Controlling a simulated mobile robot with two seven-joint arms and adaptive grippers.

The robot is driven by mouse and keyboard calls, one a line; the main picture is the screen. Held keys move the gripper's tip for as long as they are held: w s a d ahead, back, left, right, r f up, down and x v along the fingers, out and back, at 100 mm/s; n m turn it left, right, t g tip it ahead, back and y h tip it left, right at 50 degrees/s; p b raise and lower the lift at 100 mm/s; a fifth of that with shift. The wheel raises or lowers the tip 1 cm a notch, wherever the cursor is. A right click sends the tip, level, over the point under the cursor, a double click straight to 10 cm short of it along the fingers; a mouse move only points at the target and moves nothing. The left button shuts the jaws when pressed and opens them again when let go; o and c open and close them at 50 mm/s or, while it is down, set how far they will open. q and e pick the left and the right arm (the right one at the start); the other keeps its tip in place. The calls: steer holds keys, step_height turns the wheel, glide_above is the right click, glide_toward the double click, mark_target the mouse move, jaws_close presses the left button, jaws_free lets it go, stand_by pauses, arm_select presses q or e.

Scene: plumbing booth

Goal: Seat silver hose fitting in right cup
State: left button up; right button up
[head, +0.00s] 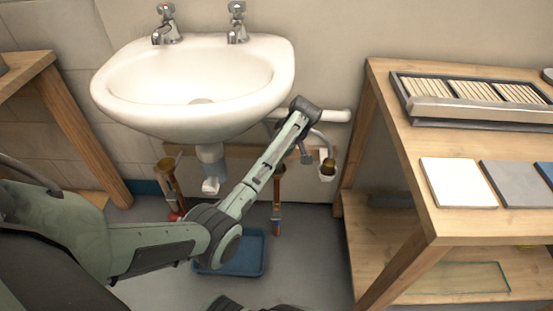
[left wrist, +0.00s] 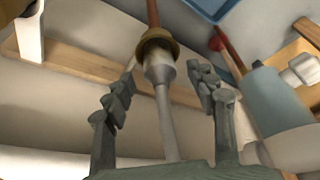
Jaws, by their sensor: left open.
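The right cup (head: 279,169) is brass, on a copper pipe under the sink; it also shows in the left wrist view (left wrist: 158,40). The silver hose fitting (left wrist: 160,73) on its grey hose (left wrist: 167,125) is in line with this cup, and its end meets the cup's mouth. How deep it sits I cannot tell. My left gripper (left wrist: 161,88) is open, with one finger on each side of the fitting and gaps between. In the head view my left gripper (head: 306,152) is mostly hidden behind the wrist. My right gripper is not in view.
Another brass cup (head: 169,168) with a red handle stands left of the drain trap (head: 210,170). A brass-ended hose (head: 328,165) hangs at a white holder right of my gripper. A blue tray (head: 245,268) lies on the floor. A wooden workbench (head: 395,150) stands to the right.

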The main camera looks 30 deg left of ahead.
arm_select(q)
steer(key=v, duration=1)
steer(key=s+a+f+m+p, duration=0.2)
steer(key=s+f+m, duration=0.4)
steer(key=s+f, duration=0.45)
steer(key=s+d+f+m+t+h+p, duration=0.1)
steer(key=s+f+m, duration=0.1)
steer(key=s+m, duration=0.3)
steer(key=s+f+m+h+p, duration=0.1)
steer(key=s+m, duration=0.3)
steer(key=s, duration=1)
steer(key=shift+s+d+f+m+t+h, duration=0.15)
steer(key=shift+d+f+m+t+h, duration=0.25)
steer(key=shift+f, duration=0.05)
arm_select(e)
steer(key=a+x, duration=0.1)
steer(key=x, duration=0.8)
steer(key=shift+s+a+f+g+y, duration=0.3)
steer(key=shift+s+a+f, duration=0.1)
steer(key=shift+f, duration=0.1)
